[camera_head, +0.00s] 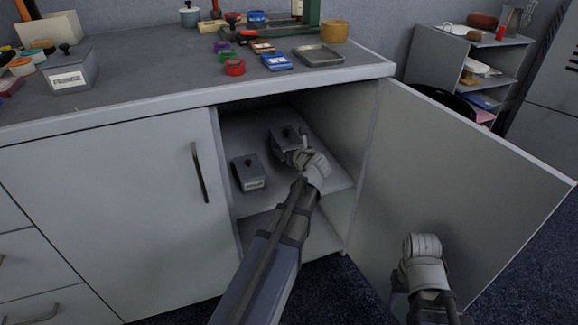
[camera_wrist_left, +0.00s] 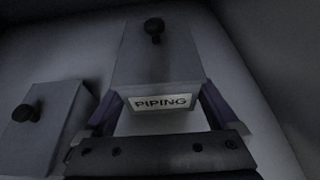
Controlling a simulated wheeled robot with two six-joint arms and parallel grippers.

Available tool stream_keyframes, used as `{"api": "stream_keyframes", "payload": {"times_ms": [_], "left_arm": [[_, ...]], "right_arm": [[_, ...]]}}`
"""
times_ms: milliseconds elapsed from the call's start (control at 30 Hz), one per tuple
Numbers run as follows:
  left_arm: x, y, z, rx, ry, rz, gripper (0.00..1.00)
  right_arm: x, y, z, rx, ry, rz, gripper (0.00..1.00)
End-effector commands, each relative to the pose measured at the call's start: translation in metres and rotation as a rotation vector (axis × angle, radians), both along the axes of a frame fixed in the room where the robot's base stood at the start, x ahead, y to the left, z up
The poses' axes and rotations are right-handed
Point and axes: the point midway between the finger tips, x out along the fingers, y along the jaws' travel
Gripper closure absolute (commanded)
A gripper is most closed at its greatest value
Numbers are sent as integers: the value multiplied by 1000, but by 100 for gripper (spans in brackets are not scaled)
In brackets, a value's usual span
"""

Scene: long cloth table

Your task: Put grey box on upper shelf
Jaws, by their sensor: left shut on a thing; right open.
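A grey box with a black knob and a label reading PIPING (camera_wrist_left: 158,60) is between the fingers of my left gripper (camera_wrist_left: 158,125). In the head view this grey box (camera_head: 284,138) is inside the open cabinet, at or just above the upper shelf (camera_head: 310,185); I cannot tell if it touches. My left gripper (camera_head: 304,152) is shut on it and hides part of it. A second grey box (camera_head: 248,173) stands on the same shelf to the left, and shows in the wrist view (camera_wrist_left: 45,125). My right gripper (camera_head: 423,248) is open and empty before the open door.
The cabinet door (camera_head: 460,180) stands wide open on the right. A third grey box (camera_head: 70,70) stands on the countertop (camera_head: 150,75) at left. Coloured containers and a metal tray (camera_head: 318,55) are on the counter. The lower cabinet space (camera_head: 265,230) looks empty.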

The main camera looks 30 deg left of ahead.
Motion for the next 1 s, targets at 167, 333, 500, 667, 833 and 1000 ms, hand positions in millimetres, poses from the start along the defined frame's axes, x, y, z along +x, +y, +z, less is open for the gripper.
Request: {"api": "stream_keyframes", "payload": {"times_ms": [167, 333, 500, 667, 833, 1000], "left_arm": [[0, 0, -2, 1, 0, 0, 100], [0, 0, -20, 1, -1, 0, 100], [0, 0, -38, 1, 0, 0, 100], [0, 0, -37, 1, 0, 0, 100], [0, 0, -38, 1, -1, 0, 100], [0, 0, -39, 0, 0, 0, 0]], "right_arm": [[0, 0, -2, 0, 0, 0, 50], [0, 0, -20, 0, 0, 0, 50], [0, 0, -39, 0, 0, 0, 50], [0, 0, -37, 0, 0, 0, 50], [0, 0, -38, 0, 0, 0, 50], [0, 0, -39, 0, 0, 0, 50]]}}
